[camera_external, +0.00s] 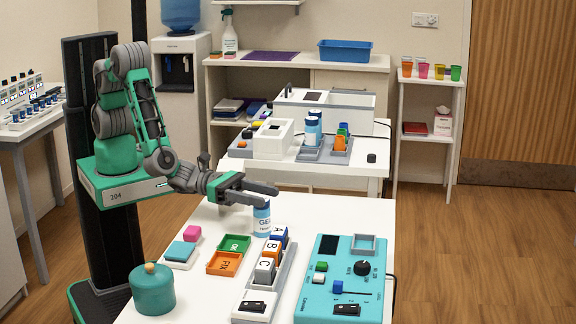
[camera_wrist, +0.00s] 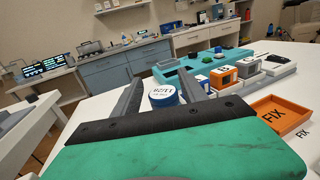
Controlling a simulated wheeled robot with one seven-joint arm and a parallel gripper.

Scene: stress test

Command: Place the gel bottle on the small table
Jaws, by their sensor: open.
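The gel bottle (camera_external: 262,220), blue and white with a "GEL" label, stands upright on the white front table (camera_external: 215,212). My gripper (camera_external: 271,195) is open at the height of the bottle's top, and its fingers partly cover that top. In the wrist view the bottle's round blue and white lid (camera_wrist: 163,95) shows between the two spread fingers of my gripper (camera_wrist: 161,75). I cannot tell whether a finger touches it. A small white shelf table (camera_external: 430,138) stands at the back right against the wall; I cannot tell which table is the task's small table.
Lettered blocks in a grey rack (camera_external: 283,272), an orange FIX tray (camera_external: 224,263), a green tray (camera_external: 235,243) and a teal console (camera_external: 345,300) are near the bottle. A teal pot (camera_external: 152,290) stands front left. Colored cups (camera_external: 423,70) stand on the shelf table. The floor at right is clear.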

